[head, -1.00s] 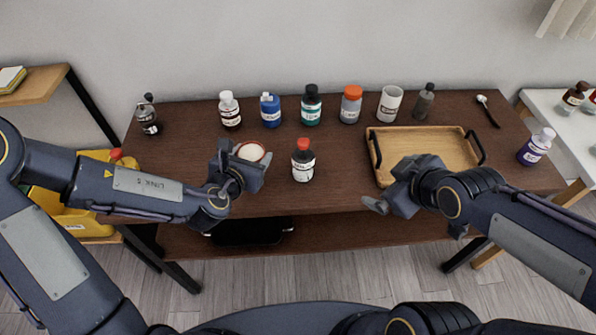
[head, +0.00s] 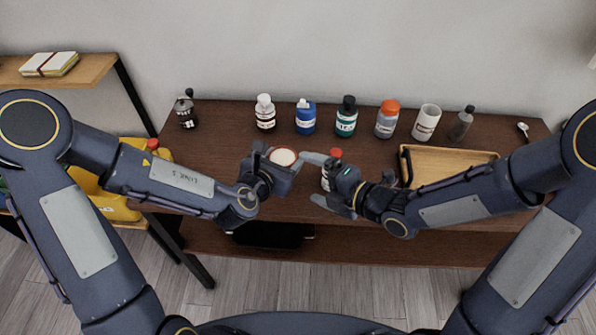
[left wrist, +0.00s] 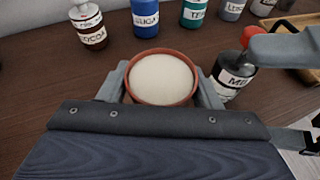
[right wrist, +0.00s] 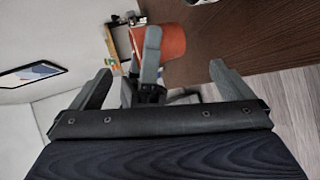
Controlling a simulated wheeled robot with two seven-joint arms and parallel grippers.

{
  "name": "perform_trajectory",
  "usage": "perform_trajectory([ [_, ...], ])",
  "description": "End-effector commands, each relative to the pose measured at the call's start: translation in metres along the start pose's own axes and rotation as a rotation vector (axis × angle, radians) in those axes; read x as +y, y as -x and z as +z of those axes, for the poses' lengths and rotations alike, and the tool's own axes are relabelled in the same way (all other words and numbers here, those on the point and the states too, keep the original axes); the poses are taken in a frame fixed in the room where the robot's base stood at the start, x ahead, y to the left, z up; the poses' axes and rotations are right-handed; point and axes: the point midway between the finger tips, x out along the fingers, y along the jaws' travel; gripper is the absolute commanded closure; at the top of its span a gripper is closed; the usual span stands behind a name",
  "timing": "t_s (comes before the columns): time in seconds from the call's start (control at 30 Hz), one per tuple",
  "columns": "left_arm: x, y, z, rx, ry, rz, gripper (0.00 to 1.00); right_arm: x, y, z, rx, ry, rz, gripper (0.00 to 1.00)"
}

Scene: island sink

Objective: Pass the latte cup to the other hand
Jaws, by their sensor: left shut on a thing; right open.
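The latte cup (head: 284,157) is a reddish-brown cup with a pale cream top. My left gripper (head: 277,163) is shut on it and holds it above the table's front part. In the left wrist view the cup (left wrist: 162,80) is upright between the two fingers. My right gripper (head: 321,182) is open and empty, just right of the cup, its upper fingertip close to the cup's rim. In the right wrist view the orange side of the cup (right wrist: 173,41) shows beyond my open right fingers, partly hidden by a left finger.
A red-capped bottle (head: 334,155) stands just behind my right gripper, partly hidden. A wooden tray (head: 452,159) lies at right, partly behind my right arm.

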Motion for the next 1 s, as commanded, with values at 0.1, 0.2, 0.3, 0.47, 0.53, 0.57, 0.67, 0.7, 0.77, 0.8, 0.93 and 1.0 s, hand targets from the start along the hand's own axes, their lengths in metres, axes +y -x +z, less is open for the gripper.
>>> perform_trajectory([
  [0.1,0.0,0.0,0.001,-0.002,0.0,0.0,0.71,-0.001,-0.025,-0.001,0.005,-0.001,-0.002,0.0],
  [0.2,0.0,0.0,0.001,-0.002,0.0,0.0,0.71,-0.001,-0.043,-0.001,0.003,-0.002,-0.002,0.0],
  [0.3,0.0,0.0,0.001,-0.002,0.0,0.0,0.71,-0.001,-0.058,-0.001,0.002,-0.001,-0.002,0.0],
  [0.47,0.0,0.0,0.001,-0.002,0.0,0.0,0.71,0.0,-0.073,0.0,0.001,-0.001,-0.001,0.0],
  [0.53,0.0,0.0,0.001,-0.002,0.0,0.0,0.71,0.0,-0.076,0.0,-0.001,-0.002,-0.001,0.0],
  [0.57,0.0,0.0,0.001,-0.002,0.0,0.0,0.71,0.0,-0.077,0.0,-0.001,-0.002,-0.001,0.0],
  [0.67,0.0,0.0,0.001,-0.002,0.0,0.0,0.71,0.0,-0.078,0.0,-0.002,-0.002,-0.001,0.0],
  [0.7,0.0,0.0,0.001,-0.002,0.0,0.0,0.71,0.0,-0.078,0.0,-0.002,-0.002,-0.001,0.0],
  [0.77,0.0,0.0,0.001,-0.002,0.0,0.0,0.71,0.0,-0.078,0.0,-0.002,-0.002,-0.001,0.0],
  [0.8,0.0,0.0,0.001,-0.002,0.0,0.0,0.71,0.0,-0.078,0.0,-0.002,-0.002,-0.001,0.0],
  [0.93,0.0,0.0,0.001,-0.002,0.0,0.0,0.71,0.0,-0.078,0.0,-0.002,-0.002,-0.001,0.12],
  [1.0,0.0,0.0,0.001,-0.002,0.0,0.0,0.71,0.0,-0.078,0.0,-0.002,-0.002,-0.001,0.21],
])
